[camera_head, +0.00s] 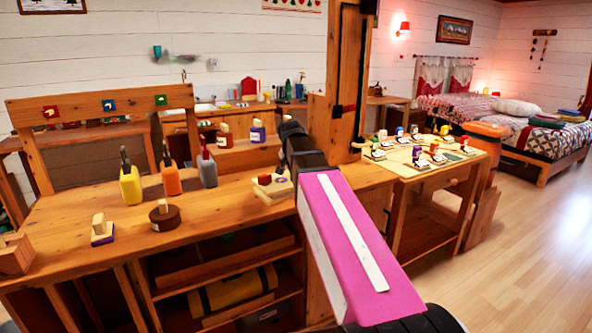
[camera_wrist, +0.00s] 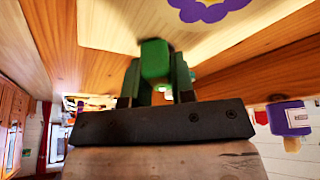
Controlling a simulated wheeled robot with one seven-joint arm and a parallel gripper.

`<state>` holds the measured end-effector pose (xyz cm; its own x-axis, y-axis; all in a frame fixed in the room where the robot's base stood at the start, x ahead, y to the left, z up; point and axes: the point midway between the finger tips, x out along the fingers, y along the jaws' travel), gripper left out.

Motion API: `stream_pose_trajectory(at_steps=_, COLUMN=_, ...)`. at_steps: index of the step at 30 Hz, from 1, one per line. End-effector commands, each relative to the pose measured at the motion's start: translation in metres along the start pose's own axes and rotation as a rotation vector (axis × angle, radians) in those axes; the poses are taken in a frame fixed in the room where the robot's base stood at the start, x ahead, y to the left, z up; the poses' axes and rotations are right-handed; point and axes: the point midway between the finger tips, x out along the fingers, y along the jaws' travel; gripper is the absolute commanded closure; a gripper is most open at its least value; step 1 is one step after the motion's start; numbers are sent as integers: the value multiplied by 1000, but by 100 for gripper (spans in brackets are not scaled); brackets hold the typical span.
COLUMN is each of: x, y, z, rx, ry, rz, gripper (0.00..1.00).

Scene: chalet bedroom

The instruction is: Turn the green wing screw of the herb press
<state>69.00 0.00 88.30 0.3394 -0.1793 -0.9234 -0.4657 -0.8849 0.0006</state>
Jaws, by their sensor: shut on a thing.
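In the wrist view my gripper (camera_wrist: 157,80) is shut on a green piece, the wing screw (camera_wrist: 155,58), with one dark green finger on each side of it. Behind it is a pale wooden board with a purple scalloped ring, which looks like part of the herb press (camera_wrist: 235,38). My magenta arm link hides part of this area. The gripper's fingers and the green screw cannot be made out there.
The wooden bench (camera_head: 200,215) holds yellow (camera_head: 130,186), orange (camera_head: 171,179) and grey (camera_head: 208,172) bottles, a round brown block (camera_head: 165,216) and a purple jar (camera_head: 257,133). A wooden post (camera_head: 345,80) rises behind my arm. A table with small items (camera_head: 425,160) stands right; floor is clear beyond.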

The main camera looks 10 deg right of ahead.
Motion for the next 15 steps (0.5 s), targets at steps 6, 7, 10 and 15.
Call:
stream_pose_trajectory(at_steps=6, x=0, y=-1, z=-1, rx=191, ry=-1, rz=79, gripper=100)
stream_pose_trajectory(at_steps=7, x=0, y=-1, z=-1, rx=216, ry=-1, rz=90, gripper=100)
stream_pose_trajectory(at_steps=10, x=0, y=-1, z=-1, rx=301, ry=-1, rz=125, gripper=100)
stream_pose_trajectory(at_steps=15, x=0, y=-1, z=-1, rx=431, ry=-1, rz=178, gripper=100)
